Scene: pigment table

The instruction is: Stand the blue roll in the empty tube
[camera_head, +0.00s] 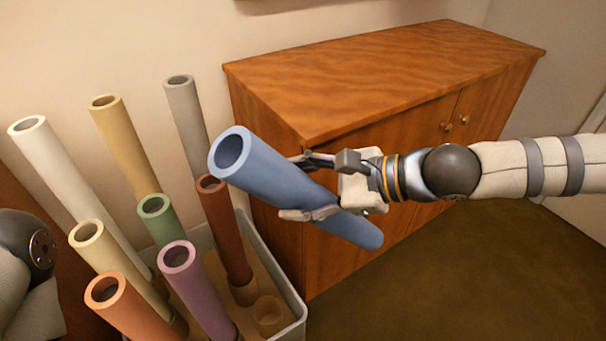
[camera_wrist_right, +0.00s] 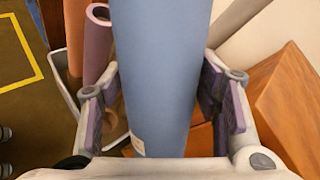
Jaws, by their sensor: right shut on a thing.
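The blue roll (camera_head: 280,178) is a long hollow cylinder, held tilted in the air by my right gripper (camera_head: 312,185). Its open upper end leans to the left and its lower end points down to the right, in front of the cabinet. In the right wrist view the blue roll (camera_wrist_right: 165,75) lies between the finger pads of my right gripper (camera_wrist_right: 165,105). The empty tube (camera_head: 269,314) is a short tan cup at the front right of the bin, below and left of the roll's lower end. My left gripper is out of view.
The grey bin (camera_head: 296,290) holds several upright rolls, among them a brown one (camera_head: 226,230), a purple one (camera_head: 200,295) and a green one (camera_head: 158,215). A wooden cabinet (camera_head: 385,80) stands behind my right arm. Open floor (camera_head: 450,270) lies to the right.

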